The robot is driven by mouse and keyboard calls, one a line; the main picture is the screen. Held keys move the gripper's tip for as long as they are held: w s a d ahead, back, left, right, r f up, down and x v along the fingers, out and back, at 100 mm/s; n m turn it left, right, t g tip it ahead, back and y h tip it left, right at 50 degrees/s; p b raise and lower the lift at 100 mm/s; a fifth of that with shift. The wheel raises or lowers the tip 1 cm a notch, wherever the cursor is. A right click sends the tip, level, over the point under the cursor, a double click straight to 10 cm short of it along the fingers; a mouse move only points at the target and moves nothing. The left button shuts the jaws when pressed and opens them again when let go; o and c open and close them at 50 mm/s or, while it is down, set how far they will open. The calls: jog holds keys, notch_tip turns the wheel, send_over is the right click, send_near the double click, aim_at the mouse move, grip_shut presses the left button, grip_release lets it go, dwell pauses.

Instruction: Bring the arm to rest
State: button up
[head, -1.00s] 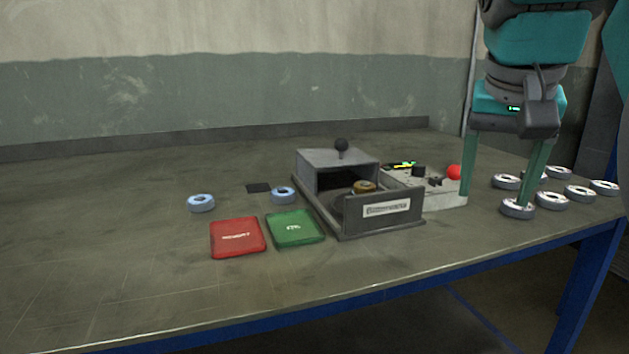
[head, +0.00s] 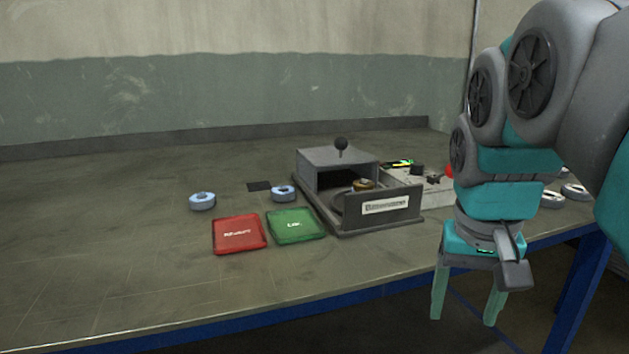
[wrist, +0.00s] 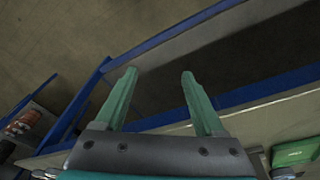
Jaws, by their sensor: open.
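My gripper (head: 464,318) hangs at the right of the head view, in front of the table's near edge, with its fingers pointing down. Its two green fingers are apart and nothing is between them. In the wrist view my gripper (wrist: 156,78) is also open and empty, over the table's blue frame and the floor. My arm is folded at the right and hides part of the table there.
On the table (head: 110,270) are a grey box with a drawer (head: 405,211), a red pad (head: 239,235), a green pad (head: 295,225) and two blue discs (head: 202,201). Several white-topped discs (head: 575,192) show partly behind my arm. The left of the table is clear.

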jog(key=s+a+f+n+g, duration=0.1)
jog(key=s+a+f, duration=0.1)
jog(key=s+f, duration=0.5)
jog(key=s+a+f+n+g, duration=0.2)
jog(key=s+f, duration=0.5)
jog(key=f, duration=0.7)
jog(key=shift+s+a+f+y, duration=0.15)
jog(key=shift+s+f+y, duration=0.05)
jog(key=shift+s+y, duration=0.2)
